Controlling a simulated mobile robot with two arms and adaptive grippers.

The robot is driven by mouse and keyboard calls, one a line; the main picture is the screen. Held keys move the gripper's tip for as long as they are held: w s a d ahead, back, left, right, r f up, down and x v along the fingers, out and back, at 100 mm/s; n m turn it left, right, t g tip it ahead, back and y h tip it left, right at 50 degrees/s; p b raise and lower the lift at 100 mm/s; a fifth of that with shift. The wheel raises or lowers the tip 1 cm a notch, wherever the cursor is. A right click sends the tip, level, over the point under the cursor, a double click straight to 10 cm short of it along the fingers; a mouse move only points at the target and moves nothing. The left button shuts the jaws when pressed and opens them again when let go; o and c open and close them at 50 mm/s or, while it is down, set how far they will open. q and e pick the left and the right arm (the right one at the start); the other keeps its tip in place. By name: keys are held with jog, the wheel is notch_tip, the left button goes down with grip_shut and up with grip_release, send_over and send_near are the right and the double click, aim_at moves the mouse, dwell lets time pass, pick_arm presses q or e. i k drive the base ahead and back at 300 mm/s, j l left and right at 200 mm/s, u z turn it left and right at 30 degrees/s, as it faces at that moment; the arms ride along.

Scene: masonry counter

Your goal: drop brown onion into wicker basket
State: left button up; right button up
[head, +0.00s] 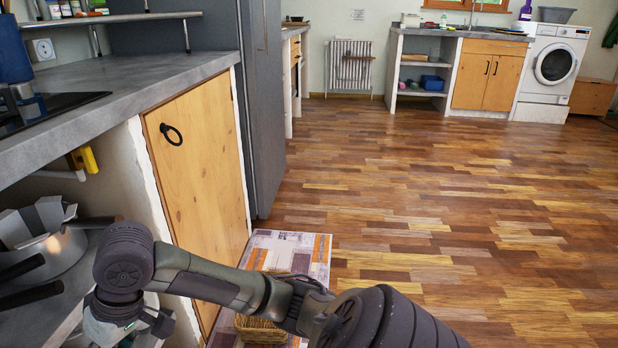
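A wicker basket (258,329) sits low at the bottom of the view, on the patterned rug, partly hidden behind my arm and cut by the frame edge. I see no brown onion. An arm, which I take as my right one, comes in from the bottom right and reaches left across the basket. Its gripper (128,330) points down at the bottom left, beside the open shelf and left of the basket. Its fingertips are not clear, so I cannot tell its opening or whether it holds anything. My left gripper is not in view.
A grey counter (160,72) with a wooden door (200,180) runs along the left. Metal pots (45,245) stand on the open shelf by the gripper. The rug (318,262) lies beside the door. The wooden floor (460,215) to the right is clear.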

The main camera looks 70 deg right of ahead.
aim_at(268, 327)
jog(key=z, duration=1.85)
